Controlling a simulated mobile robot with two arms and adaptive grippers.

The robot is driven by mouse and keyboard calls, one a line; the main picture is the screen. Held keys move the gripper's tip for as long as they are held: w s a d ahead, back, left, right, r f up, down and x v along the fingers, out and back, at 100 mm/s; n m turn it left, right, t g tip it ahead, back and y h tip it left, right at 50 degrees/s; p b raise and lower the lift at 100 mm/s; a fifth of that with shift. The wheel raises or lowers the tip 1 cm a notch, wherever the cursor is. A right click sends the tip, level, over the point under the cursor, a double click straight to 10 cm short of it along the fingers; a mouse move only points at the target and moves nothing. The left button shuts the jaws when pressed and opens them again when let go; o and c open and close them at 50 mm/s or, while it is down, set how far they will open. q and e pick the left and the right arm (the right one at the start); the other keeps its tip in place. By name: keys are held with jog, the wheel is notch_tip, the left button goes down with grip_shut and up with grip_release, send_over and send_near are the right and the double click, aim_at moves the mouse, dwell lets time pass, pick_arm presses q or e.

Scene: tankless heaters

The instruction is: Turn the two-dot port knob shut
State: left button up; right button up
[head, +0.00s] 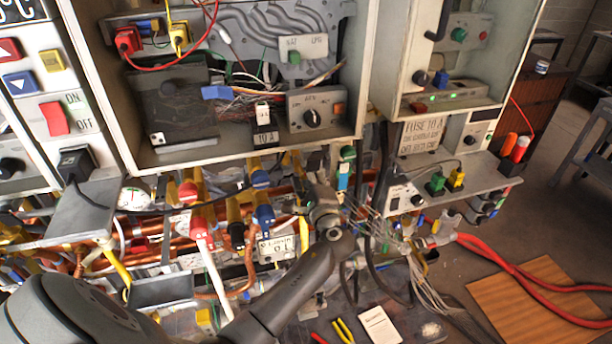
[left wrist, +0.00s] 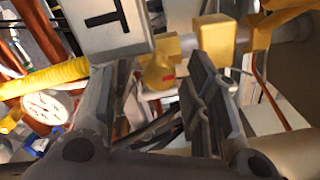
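My left gripper (head: 323,201) is in among the pipes and valves below the open cabinet, and its fingers are not clear in the head view. In the left wrist view my left gripper (left wrist: 158,92) has its two dark fingers apart. A yellow knob with a small red mark (left wrist: 160,72) shows beyond the gap between them; contact cannot be told. Several coloured valve knobs show in the head view, among them a red one (head: 188,191), a blue one (head: 264,215) and a green one (head: 347,152). No two-dot mark is readable. My right gripper is not seen.
A white block with a black T-shaped mark (left wrist: 112,28) is close to the left finger. A round gauge (left wrist: 47,106) and a yellow pipe (left wrist: 45,80) are at left. Loose wires (head: 415,262) hang right of my gripper. The cabinet (head: 250,150) overhangs the pipes.

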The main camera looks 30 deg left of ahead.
pick_arm(q)
jog(key=shift+s, duration=0.1)
jog(key=v, duration=1.2)
